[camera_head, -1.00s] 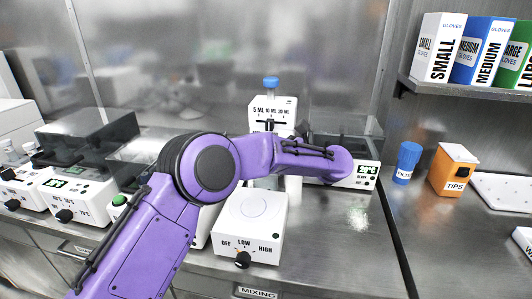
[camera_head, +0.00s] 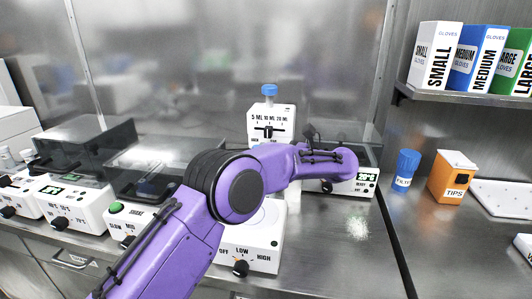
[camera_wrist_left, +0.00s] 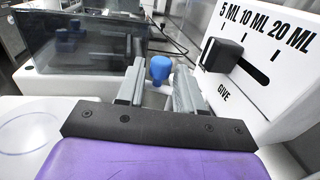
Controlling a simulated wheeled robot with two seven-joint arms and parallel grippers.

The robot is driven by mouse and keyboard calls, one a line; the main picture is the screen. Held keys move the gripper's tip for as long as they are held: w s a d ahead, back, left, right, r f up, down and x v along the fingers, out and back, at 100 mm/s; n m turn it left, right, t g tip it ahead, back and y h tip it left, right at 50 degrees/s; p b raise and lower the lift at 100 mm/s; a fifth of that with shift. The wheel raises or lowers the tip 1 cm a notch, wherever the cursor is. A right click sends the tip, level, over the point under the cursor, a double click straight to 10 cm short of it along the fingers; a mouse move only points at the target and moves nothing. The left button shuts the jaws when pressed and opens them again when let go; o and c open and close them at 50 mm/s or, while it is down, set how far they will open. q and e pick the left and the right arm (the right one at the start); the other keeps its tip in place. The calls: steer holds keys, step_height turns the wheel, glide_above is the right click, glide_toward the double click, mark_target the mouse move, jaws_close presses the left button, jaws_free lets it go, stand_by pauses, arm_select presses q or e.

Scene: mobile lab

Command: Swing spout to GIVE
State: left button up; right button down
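The white dispenser (camera_head: 285,117), marked 5, 10 and 20 ML, stands behind my left forearm with a blue cap (camera_head: 269,90) on top. In the left wrist view its scale panel (camera_wrist_left: 262,72) fills the right side, with a black slider knob (camera_wrist_left: 221,55) near the 5 ML end and the word GIVE below. My left gripper (camera_wrist_left: 158,88) has its two grey fingers apart. A blue rounded piece (camera_wrist_left: 160,68) shows between the fingertips; I cannot tell whether it is the spout or whether they touch it. In the head view my forearm hides the dispenser's lower part. My right gripper is not in view.
A white mixer (camera_head: 252,238) with an OFF/LOW/HIGH dial stands in front of the dispenser. A glass-sided unit (camera_wrist_left: 85,45) is close on the left in the wrist view. A blue filter bottle (camera_head: 405,168) and an orange TIPS box (camera_head: 452,176) stand right.

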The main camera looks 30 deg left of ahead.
arm_select(q)
steer(key=w+d, duration=0.1)
steer(key=d, duration=0.9)
steer(key=shift+w+d, duration=0.2)
steer(key=shift+w, duration=0.15)
steer(key=shift+c, duration=0.4)
